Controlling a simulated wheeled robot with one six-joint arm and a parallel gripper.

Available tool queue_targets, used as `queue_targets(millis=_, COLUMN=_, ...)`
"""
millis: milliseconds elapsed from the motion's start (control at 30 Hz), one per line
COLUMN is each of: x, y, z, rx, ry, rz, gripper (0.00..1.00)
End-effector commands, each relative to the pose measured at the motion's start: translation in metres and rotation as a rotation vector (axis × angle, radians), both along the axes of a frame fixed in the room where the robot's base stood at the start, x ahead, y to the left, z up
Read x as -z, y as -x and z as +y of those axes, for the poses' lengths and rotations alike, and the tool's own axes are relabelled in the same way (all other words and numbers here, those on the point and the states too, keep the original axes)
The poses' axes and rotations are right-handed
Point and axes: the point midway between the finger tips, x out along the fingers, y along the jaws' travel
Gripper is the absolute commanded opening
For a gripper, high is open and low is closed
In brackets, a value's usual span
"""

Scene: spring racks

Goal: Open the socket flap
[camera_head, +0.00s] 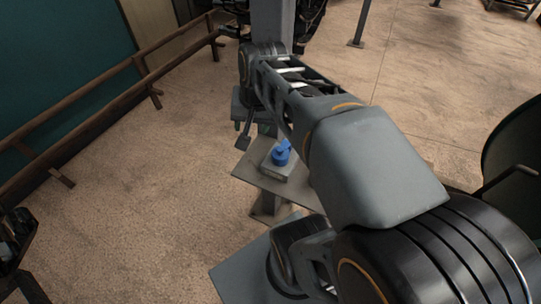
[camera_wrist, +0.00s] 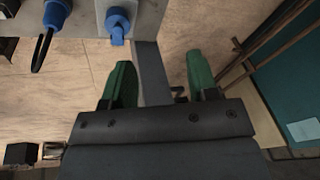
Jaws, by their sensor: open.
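In the wrist view, a blue socket (camera_wrist: 117,22) with its flap sits on a grey panel (camera_wrist: 83,22) at the top, left of the middle. I cannot tell how far the flap stands from the socket. My gripper (camera_wrist: 160,62) has two green fingers spread wide, with nothing held between them. The left finger's tip lies a little below the socket in the picture and apart from it. In the head view, a blue fitting (camera_head: 281,153) sits on a small grey box beside my arm. My fingers are not clear there.
A second blue fitting (camera_wrist: 56,14) with a black cable or loop is left of the socket. In the head view the box stands on a grey shelf (camera_head: 249,168). Brown rails (camera_head: 95,112) run along a teal wall (camera_head: 50,55) at left. The floor between is clear.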

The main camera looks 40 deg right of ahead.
Motion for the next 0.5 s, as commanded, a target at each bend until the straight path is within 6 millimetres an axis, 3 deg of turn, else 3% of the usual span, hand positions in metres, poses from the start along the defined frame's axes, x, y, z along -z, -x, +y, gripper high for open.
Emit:
queue_targets(millis=33, x=0.025, y=-0.010, z=-0.023, rx=0.159, ry=-0.066, rz=0.054, gripper=0.54)
queue_targets(millis=300, x=0.070, y=-0.030, z=-0.125, rx=0.845, ry=-0.388, rz=0.275, gripper=0.54)
queue_targets(millis=500, x=0.089, y=-0.028, z=-0.170, rx=1.102, ry=-0.519, rz=0.364, gripper=0.54)
